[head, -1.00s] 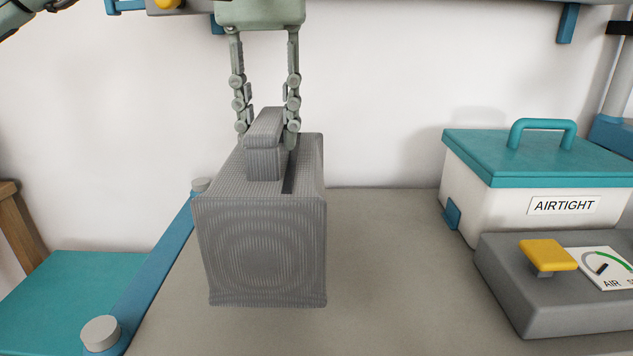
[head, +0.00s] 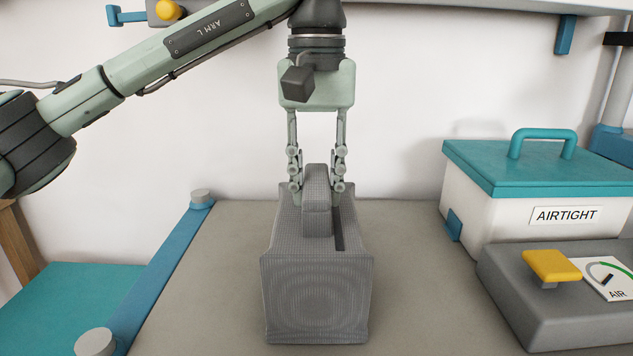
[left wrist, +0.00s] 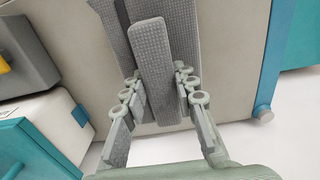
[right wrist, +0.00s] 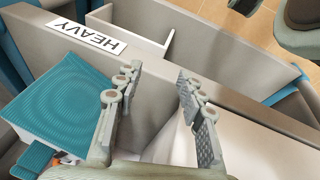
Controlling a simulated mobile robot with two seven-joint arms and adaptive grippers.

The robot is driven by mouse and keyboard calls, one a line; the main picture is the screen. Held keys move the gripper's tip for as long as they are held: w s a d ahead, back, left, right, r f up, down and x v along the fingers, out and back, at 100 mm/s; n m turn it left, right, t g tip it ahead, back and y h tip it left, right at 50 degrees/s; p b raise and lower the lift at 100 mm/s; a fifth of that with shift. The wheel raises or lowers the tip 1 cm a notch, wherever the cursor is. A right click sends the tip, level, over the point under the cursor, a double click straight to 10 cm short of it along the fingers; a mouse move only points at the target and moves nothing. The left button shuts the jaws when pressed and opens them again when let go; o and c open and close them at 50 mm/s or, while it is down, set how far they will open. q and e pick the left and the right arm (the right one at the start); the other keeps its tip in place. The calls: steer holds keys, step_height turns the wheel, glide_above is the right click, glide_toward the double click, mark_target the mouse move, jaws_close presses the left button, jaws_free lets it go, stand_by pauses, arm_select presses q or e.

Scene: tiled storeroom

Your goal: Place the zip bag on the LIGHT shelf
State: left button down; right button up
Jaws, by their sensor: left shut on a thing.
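The zip bag (head: 318,300) is a grey, box-shaped, mesh-textured bag with a raised handle and a dark strip along its top. My left gripper (head: 317,186) points down and is shut on the handle, one finger on each side. The bag is upright over the grey worktop; I cannot tell whether its base touches. The left wrist view shows the handle (left wrist: 156,75) between the fingers. My right gripper (right wrist: 158,76) is open and empty in the right wrist view, above grey panels with a label reading HEAVY (right wrist: 86,38). No LIGHT label is in view.
A white box with a teal lid (head: 530,165), marked AIRTIGHT, stands at the right behind a grey unit with a yellow knob (head: 552,265). A blue rail (head: 160,270) edges the worktop (head: 210,300) at left. A shelf (head: 480,5) hangs above.

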arm_select(q)
steer(key=shift+f, duration=0.1)
steer(key=c, duration=1.2)
jaws_free()
